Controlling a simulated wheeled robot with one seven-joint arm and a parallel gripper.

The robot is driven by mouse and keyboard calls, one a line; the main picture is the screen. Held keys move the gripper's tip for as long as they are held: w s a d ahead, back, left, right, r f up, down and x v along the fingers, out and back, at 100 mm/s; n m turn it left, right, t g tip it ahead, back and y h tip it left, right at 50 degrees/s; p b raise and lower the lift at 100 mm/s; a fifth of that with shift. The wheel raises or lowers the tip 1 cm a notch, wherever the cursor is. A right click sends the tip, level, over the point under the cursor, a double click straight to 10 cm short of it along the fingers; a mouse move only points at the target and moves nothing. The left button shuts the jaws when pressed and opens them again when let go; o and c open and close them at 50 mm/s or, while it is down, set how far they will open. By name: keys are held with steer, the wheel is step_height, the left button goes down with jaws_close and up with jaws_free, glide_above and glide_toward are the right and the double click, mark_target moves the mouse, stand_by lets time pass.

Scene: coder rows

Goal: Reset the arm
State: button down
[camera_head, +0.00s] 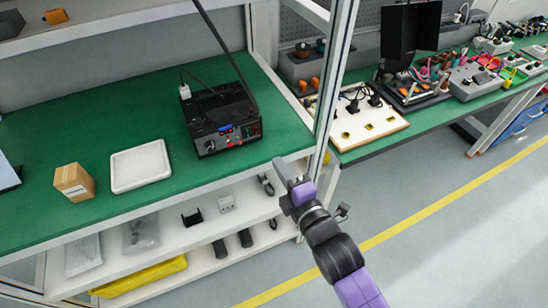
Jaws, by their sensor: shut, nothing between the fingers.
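My arm reaches up from the lower right in the head view, with purple and black links. My gripper (281,172) is at its end, just off the front edge of the green workbench (60,135) near the corner post. The gripper is shut and holds nothing that shows. It stands apart from the things on the bench.
The bench bears a black device (222,120), a white tray (140,166) and a cardboard box (74,182). Shelves below hold a yellow item (140,278) and small parts. A second bench (400,135) stands right. The floor (460,230) is clear at lower right.

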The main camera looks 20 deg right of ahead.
steer(key=shift+s, duration=0.2)
steer(key=s+r+m+g, duration=0.2)
steer(key=s+m, duration=1.6)
steer(key=s, duration=1.6)
steer(key=shift+s+d+r, duration=0.2)
steer(key=shift+r, duration=0.3)
